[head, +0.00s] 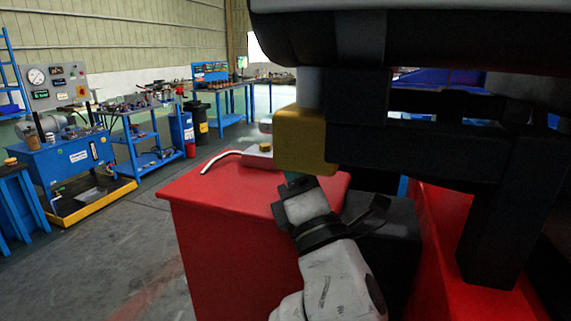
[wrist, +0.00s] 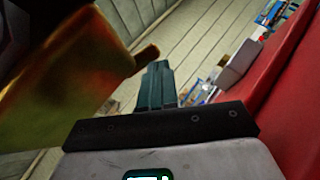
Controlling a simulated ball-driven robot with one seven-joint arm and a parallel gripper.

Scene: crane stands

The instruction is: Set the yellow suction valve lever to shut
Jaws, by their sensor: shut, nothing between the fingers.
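A yellow valve body (head: 303,140) hangs under a grey pipe, above the red surface. In the wrist view it is the large, blurred yellow-brown shape (wrist: 75,75) at left. A small orange-brown stub (wrist: 147,54) sticks out to its right and looks like the lever's end; I cannot tell its setting. My gripper (head: 294,178) is shut and empty, pointing up just under the yellow body, which hides part of the fingers in the head view. In the wrist view the teal fingers (wrist: 156,85) are together, close to the stub; contact cannot be told.
Dark beams (head: 415,150) and a large dark body (head: 400,35) crowd the upper right. Blue workbenches (head: 75,155) stand far left; the floor between is clear.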

